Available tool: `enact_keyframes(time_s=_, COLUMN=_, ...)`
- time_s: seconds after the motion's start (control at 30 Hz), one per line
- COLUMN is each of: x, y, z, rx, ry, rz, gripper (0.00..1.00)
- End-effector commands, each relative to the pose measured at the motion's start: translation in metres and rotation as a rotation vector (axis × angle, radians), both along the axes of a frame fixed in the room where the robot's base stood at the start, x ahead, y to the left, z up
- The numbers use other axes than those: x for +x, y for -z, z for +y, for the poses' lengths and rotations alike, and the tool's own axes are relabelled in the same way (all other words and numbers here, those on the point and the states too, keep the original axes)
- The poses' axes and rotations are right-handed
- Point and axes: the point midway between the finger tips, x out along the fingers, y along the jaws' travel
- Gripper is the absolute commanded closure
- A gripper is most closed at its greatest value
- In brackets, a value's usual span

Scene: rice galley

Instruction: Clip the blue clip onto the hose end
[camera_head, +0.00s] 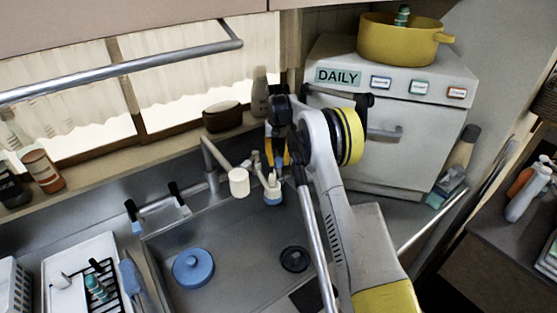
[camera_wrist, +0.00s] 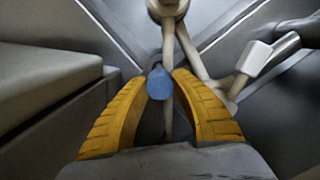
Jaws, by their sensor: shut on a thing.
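My gripper (camera_wrist: 165,78) has its two yellow fingers closed in on a rounded blue piece, which I take to be the blue clip (camera_wrist: 159,84). The clip sits between the fingertips and overlaps the left edge of a beige hose (camera_wrist: 168,45) in the wrist view. I cannot tell whether clip and hose touch. In the head view, a pale hose end (camera_head: 272,189) with a blue lower part hangs over the sink, just below my gripper (camera_head: 275,160). My arm hides most of the grasp there.
A white-tipped faucet spout (camera_head: 238,182) is close left of the hose end. The sink (camera_head: 235,260) holds a blue lid (camera_head: 193,268) and a dark drain (camera_head: 295,259). A stove (camera_head: 400,150) with a yellow pot (camera_head: 400,40) stands behind right. A rail (camera_head: 120,69) crosses the window.

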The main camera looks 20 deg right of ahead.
Motion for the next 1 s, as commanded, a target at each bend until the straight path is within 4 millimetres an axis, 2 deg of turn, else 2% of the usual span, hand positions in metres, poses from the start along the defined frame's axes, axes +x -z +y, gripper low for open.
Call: enact_keyframes(time_s=1.0, x=-0.0011, y=0.0092, z=0.0003, rx=0.0, ry=0.0, rz=0.0, gripper=1.0)
